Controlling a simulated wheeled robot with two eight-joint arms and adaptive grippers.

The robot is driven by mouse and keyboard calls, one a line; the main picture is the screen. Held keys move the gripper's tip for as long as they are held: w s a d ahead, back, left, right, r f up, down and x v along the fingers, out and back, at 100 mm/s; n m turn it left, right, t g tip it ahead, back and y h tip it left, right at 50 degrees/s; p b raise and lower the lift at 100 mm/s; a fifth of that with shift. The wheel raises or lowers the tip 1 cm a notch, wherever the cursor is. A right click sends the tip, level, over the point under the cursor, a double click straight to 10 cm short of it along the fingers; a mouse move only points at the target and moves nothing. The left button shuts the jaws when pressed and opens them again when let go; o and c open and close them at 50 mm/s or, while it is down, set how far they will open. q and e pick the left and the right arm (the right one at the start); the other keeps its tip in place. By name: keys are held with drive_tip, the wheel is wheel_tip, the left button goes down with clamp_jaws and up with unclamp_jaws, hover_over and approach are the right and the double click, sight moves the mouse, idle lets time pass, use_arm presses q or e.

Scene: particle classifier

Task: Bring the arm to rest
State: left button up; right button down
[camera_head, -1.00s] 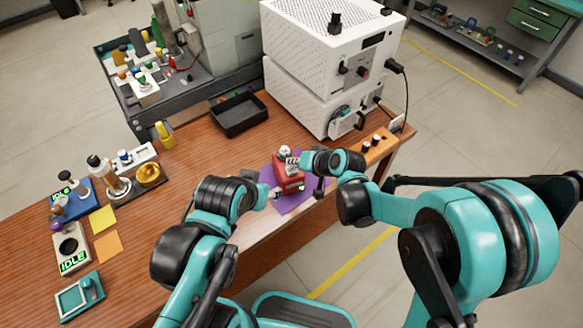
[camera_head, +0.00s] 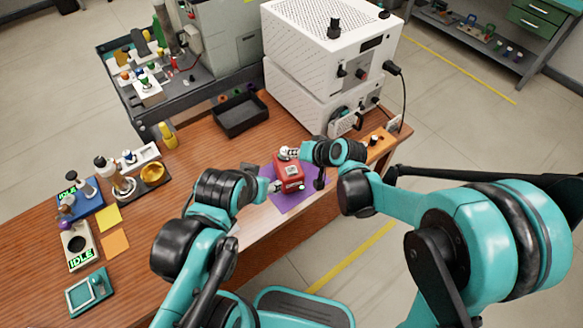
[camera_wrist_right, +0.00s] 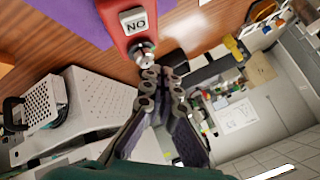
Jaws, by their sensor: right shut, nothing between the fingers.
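My right gripper (camera_head: 287,153) is at the far side of a red box (camera_head: 291,176) on a purple mat (camera_head: 296,201). In the right wrist view its fingers (camera_wrist_right: 166,84) are together with nothing between them. The red box (camera_wrist_right: 115,40) shows there with a label reading "NO" and a silver knob (camera_wrist_right: 142,52), close to the fingertips; I cannot tell whether they touch. My left gripper (camera_head: 273,187) is low at the left side of the red box, small and partly hidden, so its opening does not show.
A white stacked instrument (camera_head: 325,75) stands behind on the wooden table, with a black tray (camera_head: 241,132) to its left. An orange strip (camera_head: 376,146) lies at the right edge. Bottles, small devices and notes (camera_head: 115,243) occupy the left. The table's middle is mostly clear.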

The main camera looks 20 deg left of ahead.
idle(0.6)
drive_tip(key=s+d+r+m+h, duration=0.1)
drive_tip(key=s+d, duration=0.4)
drive_tip(key=d, duration=0.5)
drive_tip(key=s+d+r+t+h, duration=0.1)
drive_tip(key=s+d+r+h, duration=0.3)
drive_tip(key=d, duration=0.7)
drive_tip(key=s+d+r+m+t+h, duration=0.1)
drive_tip(key=s+d+r+h, duration=0.1)
drive_tip(key=s+d, duration=0.5)
drive_tip(key=d+r, duration=0.1)
drive_tip(key=d, duration=0.3)
drive_tip(key=shift+s+r+m+h, duration=0.25)
drive_tip(key=shift+m+h, duration=0.05)
drive_tip(key=shift+h, duration=0.1)
